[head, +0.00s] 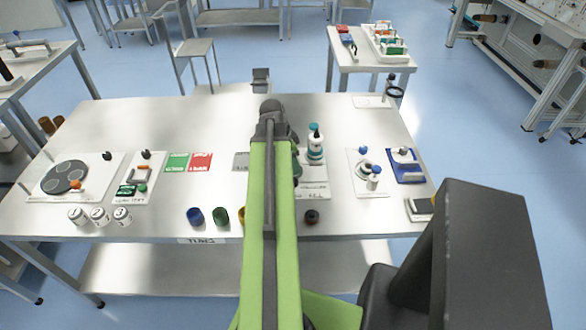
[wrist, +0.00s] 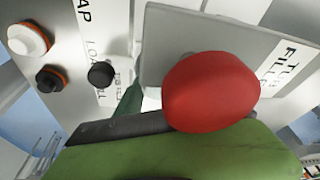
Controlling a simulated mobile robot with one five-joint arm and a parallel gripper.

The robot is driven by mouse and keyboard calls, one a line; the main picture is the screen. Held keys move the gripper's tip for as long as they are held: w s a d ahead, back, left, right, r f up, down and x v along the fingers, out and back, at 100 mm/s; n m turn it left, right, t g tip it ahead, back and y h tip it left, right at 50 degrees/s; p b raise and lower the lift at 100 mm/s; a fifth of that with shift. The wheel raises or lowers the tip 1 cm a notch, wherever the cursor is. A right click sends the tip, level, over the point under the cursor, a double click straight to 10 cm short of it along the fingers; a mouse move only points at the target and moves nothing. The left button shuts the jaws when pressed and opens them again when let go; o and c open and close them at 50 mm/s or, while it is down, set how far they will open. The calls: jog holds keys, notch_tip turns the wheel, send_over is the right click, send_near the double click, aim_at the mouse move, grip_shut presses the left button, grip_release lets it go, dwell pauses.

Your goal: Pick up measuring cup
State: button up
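I cannot make out a measuring cup for sure in either view. A blue cup-like piece (head: 195,216), a green one (head: 220,216) and a yellow one (head: 241,216), partly hidden by my arm, stand at the table's front edge. In the wrist view a rounded red thing (wrist: 210,91) is close, in front of a grey plate lettered in part "FILL" (wrist: 180,35). A green surface with a dark edge fills the bottom of that view. My arm covers the middle of the table in the head view. My gripper's fingers cannot be made out, and nothing is seen held.
A dark round piece (head: 311,217) sits at the front right of my arm. The back left of the table is clear.

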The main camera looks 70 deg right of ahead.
jog(key=c, duration=0.9)
jog(key=shift+r, duration=0.1)
